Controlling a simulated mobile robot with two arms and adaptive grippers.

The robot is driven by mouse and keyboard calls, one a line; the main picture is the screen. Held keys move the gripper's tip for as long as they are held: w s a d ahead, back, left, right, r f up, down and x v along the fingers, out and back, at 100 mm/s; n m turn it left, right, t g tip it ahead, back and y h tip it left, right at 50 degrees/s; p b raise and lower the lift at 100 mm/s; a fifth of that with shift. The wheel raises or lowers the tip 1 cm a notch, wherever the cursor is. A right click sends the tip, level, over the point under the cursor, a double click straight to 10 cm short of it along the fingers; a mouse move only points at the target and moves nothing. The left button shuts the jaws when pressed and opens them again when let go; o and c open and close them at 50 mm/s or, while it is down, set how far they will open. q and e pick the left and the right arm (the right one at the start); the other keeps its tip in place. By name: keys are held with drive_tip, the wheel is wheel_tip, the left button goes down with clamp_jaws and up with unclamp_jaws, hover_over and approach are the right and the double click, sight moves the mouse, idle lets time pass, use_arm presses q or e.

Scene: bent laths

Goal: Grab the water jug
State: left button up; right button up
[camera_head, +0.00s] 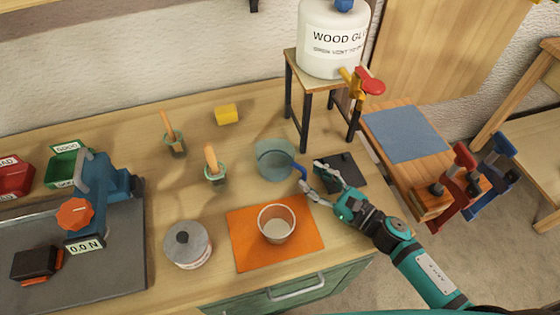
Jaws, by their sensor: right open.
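The water jug (273,161) is a see-through bluish vessel standing on the wooden workbench, with a blue handle (299,170) on its right side. My right gripper (309,176) comes in from the lower right and is open. Its fingertips are spread close to the jug's handle, one above and one below it in the picture. I cannot tell whether they touch the handle. My left gripper is not in view.
Glue pots with brushes (214,172) stand to the left. A dark pad (348,172) lies behind my right gripper. The large glue bottle (331,45) sits on a stand behind.

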sight(306, 173)
drive_tip(key=x, duration=0.2)
drive_tip(key=shift+w+a+r+p, duration=0.2)
drive_tip(key=shift+w+a+p, duration=0.05)
drive_tip(key=shift+w+p, duration=0.1)
drive_tip(key=shift+w+a+f, duration=0.15)
drive_tip(key=shift+w+a, duration=0.15)
drive_tip(key=shift+a, duration=0.05)
clamp_jaws()
